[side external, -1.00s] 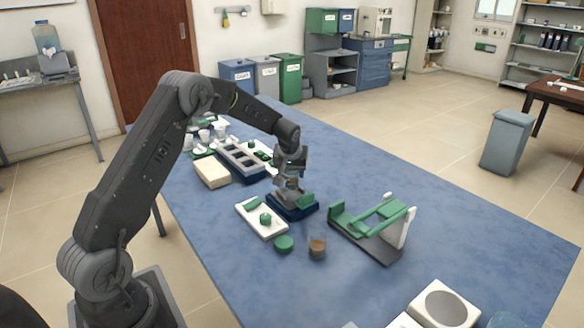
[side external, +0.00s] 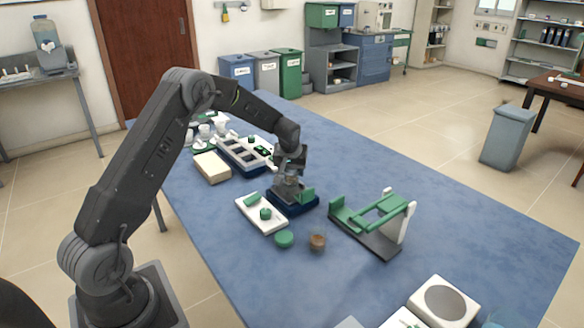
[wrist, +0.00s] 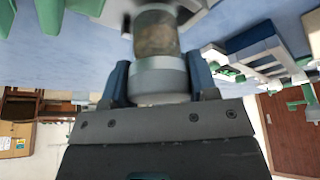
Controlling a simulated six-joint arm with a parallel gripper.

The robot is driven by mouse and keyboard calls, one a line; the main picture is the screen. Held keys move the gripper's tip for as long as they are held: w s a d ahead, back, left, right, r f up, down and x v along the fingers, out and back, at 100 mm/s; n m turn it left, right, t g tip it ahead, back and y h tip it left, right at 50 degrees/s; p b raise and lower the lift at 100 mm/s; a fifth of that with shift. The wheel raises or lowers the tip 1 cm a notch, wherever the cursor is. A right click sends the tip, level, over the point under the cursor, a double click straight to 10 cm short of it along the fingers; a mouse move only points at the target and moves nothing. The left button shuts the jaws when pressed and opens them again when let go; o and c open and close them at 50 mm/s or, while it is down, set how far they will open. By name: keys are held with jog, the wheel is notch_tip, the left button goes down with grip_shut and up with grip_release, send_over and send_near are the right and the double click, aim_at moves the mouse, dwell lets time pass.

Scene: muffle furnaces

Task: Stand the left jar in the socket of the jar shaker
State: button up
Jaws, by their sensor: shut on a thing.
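My gripper (side external: 290,170) is shut on a jar (side external: 290,187), which also shows in the wrist view (wrist: 156,32) as clear glass with brown contents and a pale grey lid. The gripper holds it upright from above by the lid. Directly below is a navy-based device with a grey and green top (side external: 292,203), apparently the jar shaker. The jar is over or in its middle; its socket is hidden, so I cannot tell whether the jar touches it.
A green frame on a dark base (side external: 375,227) stands right of the device. A white tray with green pieces (side external: 254,220) lies at its left, with a green round piece (side external: 284,239) nearby. A compartmented rack (side external: 240,158) and beige block (side external: 211,167) are behind.

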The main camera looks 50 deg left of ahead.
jog(key=shift+f, duration=0.65)
jog(key=shift+f, duration=0.1)
jog(key=o, duration=1.3)
jog(key=shift+o, duration=0.2)
jog(key=shift+r, duration=4)
jog(key=shift+d, duration=0.1)
